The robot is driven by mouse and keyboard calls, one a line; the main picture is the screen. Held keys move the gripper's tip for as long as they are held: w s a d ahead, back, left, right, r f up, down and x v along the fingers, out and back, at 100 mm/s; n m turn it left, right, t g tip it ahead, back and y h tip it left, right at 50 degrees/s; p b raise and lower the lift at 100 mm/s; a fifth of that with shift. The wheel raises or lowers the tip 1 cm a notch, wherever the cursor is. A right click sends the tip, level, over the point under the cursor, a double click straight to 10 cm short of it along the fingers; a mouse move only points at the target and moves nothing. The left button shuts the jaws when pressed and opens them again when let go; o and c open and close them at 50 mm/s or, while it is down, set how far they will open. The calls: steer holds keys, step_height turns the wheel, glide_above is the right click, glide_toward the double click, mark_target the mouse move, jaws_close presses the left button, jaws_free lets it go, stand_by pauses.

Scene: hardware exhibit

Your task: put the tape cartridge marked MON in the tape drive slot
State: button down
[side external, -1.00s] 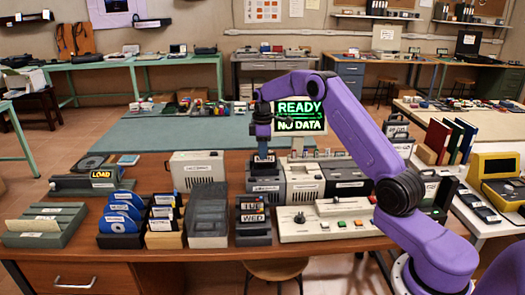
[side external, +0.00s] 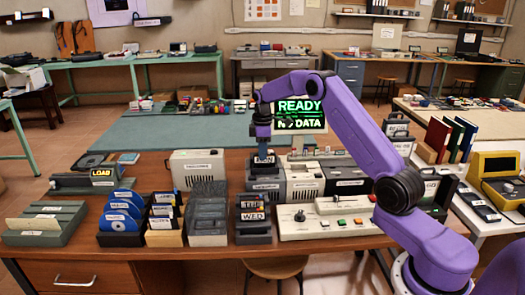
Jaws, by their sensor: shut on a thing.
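My gripper (side external: 263,147) points down over the tape drive (side external: 265,185), the leftmost of the grey machines in a row at the middle of the bench. It is shut on a dark blue tape cartridge (side external: 264,160), held roughly upright. The cartridge's lower end is at the top of the drive; I cannot tell whether it is inside the slot. Its label is too small to read. A dark cartridge rack (side external: 252,232) in front of the drive holds cartridges marked TUE and WED.
A cream control panel (side external: 325,228) with coloured buttons lies right of the rack. A grey box (side external: 208,222), a blue disc holder (side external: 121,240) and a beige case (side external: 197,167) stand to the left. The green READY screen (side external: 300,105) is behind my arm.

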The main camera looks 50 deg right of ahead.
steer(key=shift+f, duration=0.2)
stand_by(0.5)
steer(key=shift+f, duration=1.6)
steer(key=c, duration=1)
jaws_free()
steer(key=shift+r, duration=0.1)
steer(key=shift+r, duration=3.95)
